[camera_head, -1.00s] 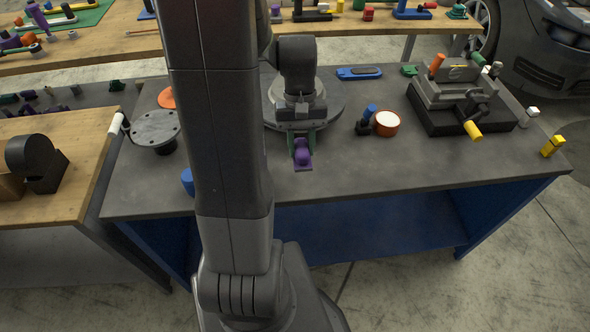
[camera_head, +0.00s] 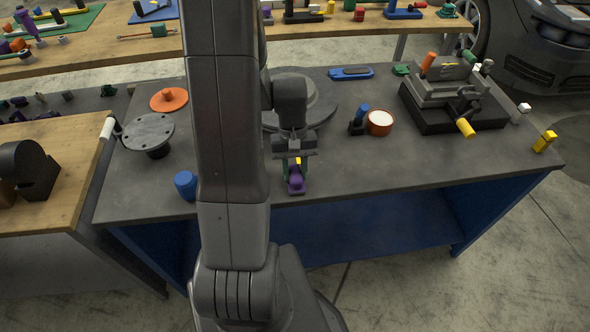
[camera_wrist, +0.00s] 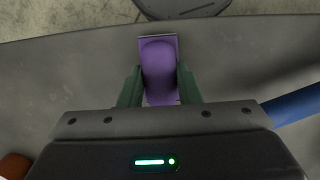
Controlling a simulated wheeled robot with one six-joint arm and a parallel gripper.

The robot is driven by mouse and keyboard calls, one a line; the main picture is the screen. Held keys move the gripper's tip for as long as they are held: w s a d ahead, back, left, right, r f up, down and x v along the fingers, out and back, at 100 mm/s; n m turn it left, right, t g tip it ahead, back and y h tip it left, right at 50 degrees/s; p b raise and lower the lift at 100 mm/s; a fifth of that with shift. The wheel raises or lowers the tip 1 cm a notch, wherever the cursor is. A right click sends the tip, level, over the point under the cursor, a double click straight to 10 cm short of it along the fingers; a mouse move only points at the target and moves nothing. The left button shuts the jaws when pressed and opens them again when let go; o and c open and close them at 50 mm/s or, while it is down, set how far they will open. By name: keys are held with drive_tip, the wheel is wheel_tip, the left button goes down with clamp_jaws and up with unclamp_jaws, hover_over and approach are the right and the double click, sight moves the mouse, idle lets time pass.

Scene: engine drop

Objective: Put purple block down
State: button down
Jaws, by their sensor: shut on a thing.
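The purple block (camera_head: 296,184) is at the front part of the grey workbench (camera_head: 400,175), close to its front edge. My gripper (camera_head: 296,163) points down, with its green fingers closed on either side of the block. In the wrist view the purple block (camera_wrist: 159,68) sits upright between the two green fingers of my gripper (camera_wrist: 160,90), its far end sticking out past them. I cannot tell whether the block's underside touches the bench. A small yellow patch shows between the fingers in the head view.
A round grey turntable (camera_head: 318,100) is behind the gripper. A blue cup (camera_head: 185,185) and a grey flanged disc (camera_head: 149,132) stand left.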

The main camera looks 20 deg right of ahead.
drive_tip(key=shift+f, duration=0.15)
drive_tip(key=c, duration=1.1)
unclamp_jaws()
drive_tip(key=shift+o, duration=0.2)
drive_tip(key=v, duration=1.2)
drive_tip(key=shift+r, duration=0.25)
drive_tip(key=shift+s+f, duration=0.1)
drive_tip(key=shift+f, duration=0.05)
drive_tip(key=x, duration=1.2)
drive_tip(key=shift+r, duration=1.4)
